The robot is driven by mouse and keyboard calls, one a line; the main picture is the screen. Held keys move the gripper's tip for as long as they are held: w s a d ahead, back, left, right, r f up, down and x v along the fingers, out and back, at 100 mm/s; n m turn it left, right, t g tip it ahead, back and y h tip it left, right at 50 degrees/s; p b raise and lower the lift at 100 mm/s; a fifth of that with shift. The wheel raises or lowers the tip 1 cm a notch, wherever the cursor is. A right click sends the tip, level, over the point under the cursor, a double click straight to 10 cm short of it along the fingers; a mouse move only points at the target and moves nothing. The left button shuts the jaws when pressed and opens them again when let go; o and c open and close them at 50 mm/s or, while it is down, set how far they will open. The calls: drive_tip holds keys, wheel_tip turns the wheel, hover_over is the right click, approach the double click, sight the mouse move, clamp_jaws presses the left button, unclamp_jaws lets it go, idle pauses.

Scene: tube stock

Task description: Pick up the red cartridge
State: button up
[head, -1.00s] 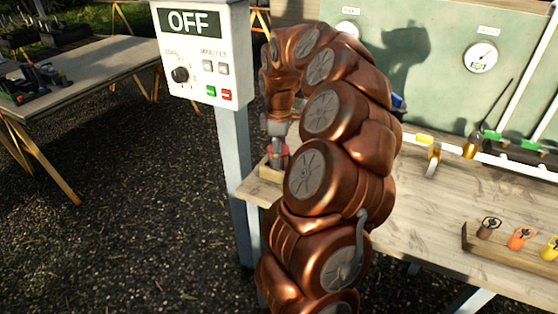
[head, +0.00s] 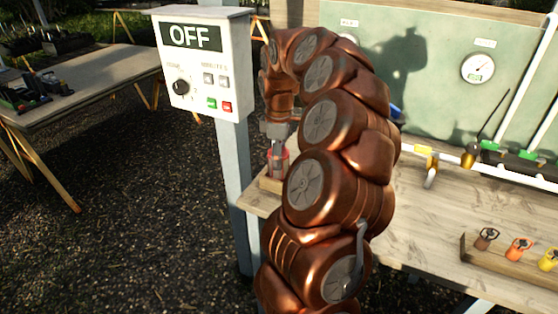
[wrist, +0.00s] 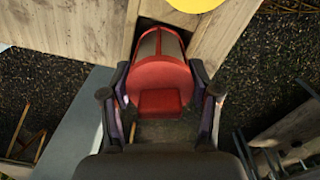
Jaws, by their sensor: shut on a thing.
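The red cartridge (head: 278,171) is at the near left corner of the workbench, by a small wooden holder (head: 268,184). In the wrist view the cartridge (wrist: 160,78) sits between the two fingers, its red round face and square block towards the camera. My gripper (wrist: 161,100) is shut on it, one finger on each side. In the head view my gripper (head: 277,150) points down onto the cartridge from above. I cannot tell whether the cartridge is clear of the holder.
A control box reading OFF (head: 197,60) stands on a post close left of my gripper. Brown, orange and yellow cartridges (head: 519,249) stand in a rack at right. A yellow round thing (wrist: 196,3) is at the wrist view's top edge. The bench (head: 425,215) middle is clear.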

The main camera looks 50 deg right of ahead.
wheel_tip(320, 180, up, 25)
drive_tip(key=p, duration=1.3)
drive_tip(key=shift+r, duration=0.1)
